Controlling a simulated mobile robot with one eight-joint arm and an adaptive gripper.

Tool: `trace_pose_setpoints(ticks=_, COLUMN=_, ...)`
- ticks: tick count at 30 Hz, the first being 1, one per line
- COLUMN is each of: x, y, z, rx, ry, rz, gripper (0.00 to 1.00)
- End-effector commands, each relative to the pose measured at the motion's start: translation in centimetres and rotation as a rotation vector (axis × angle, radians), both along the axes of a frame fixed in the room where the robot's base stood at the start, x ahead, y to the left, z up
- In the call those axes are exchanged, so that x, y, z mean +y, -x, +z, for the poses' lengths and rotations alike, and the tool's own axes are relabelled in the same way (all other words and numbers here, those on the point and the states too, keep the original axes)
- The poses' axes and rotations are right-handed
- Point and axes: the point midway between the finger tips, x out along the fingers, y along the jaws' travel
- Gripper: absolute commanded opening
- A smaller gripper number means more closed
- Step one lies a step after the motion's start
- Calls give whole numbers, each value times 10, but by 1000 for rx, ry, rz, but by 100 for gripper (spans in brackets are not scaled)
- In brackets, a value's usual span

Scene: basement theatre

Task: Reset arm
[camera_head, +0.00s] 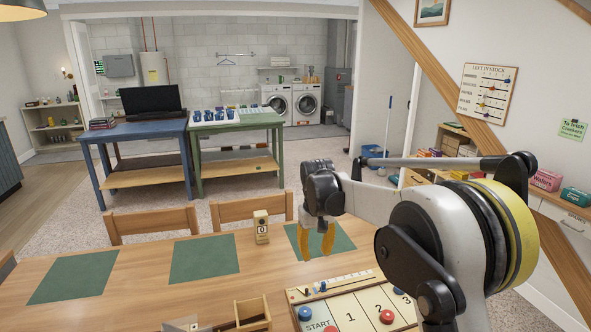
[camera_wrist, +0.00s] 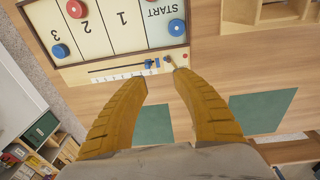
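My gripper (camera_head: 317,240) hangs over the wooden table, pointing down above the green mat at the right. Its two yellow fingers show in the wrist view (camera_wrist: 158,88), spread apart with nothing between them. The arm reaches in from the right of the head view. A game board (camera_head: 345,312) marked START, 1, 2, 3 lies on the table near the gripper. It also shows in the wrist view (camera_wrist: 120,35), with red and blue discs and a slider strip along its edge.
A small wooden counter block showing 0 (camera_head: 261,227) stands beside the gripper. Green mats (camera_head: 204,258) lie along the table (camera_head: 130,283). An open wooden box (camera_head: 252,312) is at the front edge. Two chairs (camera_head: 250,208) stand behind. Blue and green workbenches are farther back.

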Motion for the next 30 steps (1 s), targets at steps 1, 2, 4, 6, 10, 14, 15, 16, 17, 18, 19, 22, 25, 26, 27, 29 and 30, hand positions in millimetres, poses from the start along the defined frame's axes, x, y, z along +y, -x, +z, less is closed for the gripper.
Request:
trace_pose_setpoints(ticks=1, x=-11, y=16, z=21, rx=-25, ry=-7, rz=-15, gripper=34)
trace_pose_setpoints(ticks=2, x=-17, y=25, z=33, rx=-42, ry=-12, rz=-25, gripper=34)
trace_pose_setpoints(ticks=4, x=-30, y=47, z=56, rx=-83, ry=-23, rz=-45, gripper=34)
trace_pose_setpoints(ticks=6, x=-43, y=72, z=77, rx=-124, ry=-34, rz=-67, gripper=34)
trace_pose_setpoints(ticks=10, x=-66, y=123, z=104, rx=-198, ry=-54, rz=-108, gripper=34)
trace_pose_setpoints(ticks=14, x=-85, y=176, z=118, rx=-275, ry=-72, rz=-146, gripper=34)
trace_pose_setpoints(ticks=15, x=-91, y=193, z=119, rx=-298, ry=-77, rz=-159, gripper=34)
trace_pose_setpoints(ticks=16, x=-95, y=206, z=120, rx=-315, ry=-81, rz=-167, gripper=34)
trace_pose_setpoints(ticks=17, x=-98, y=218, z=119, rx=-333, ry=-85, rz=-176, gripper=34)
trace_pose_setpoints(ticks=18, x=-103, y=235, z=117, rx=-355, ry=-90, rz=-189, gripper=34)
trace_pose_setpoints(ticks=19, x=-107, y=247, z=115, rx=-373, ry=-93, rz=-199, gripper=34)
trace_pose_setpoints(ticks=22, x=-116, y=284, z=104, rx=-429, ry=-104, rz=-226, gripper=34)
trace_pose_setpoints(ticks=25, x=-122, y=312, z=91, rx=-473, ry=-113, rz=-248, gripper=34)
trace_pose_setpoints(ticks=26, x=-124, y=318, z=87, rx=-486, ry=-115, rz=-254, gripper=34)
trace_pose_setpoints(ticks=27, x=-125, y=325, z=82, rx=-499, ry=-117, rz=-261, gripper=34)
trace_pose_setpoints(ticks=29, x=-127, y=333, z=77, rx=-514, ry=-120, rz=-268, gripper=34)
trace_pose_setpoints(ticks=30, x=-128, y=337, z=73, rx=-521, ry=-121, rz=-272, gripper=34)
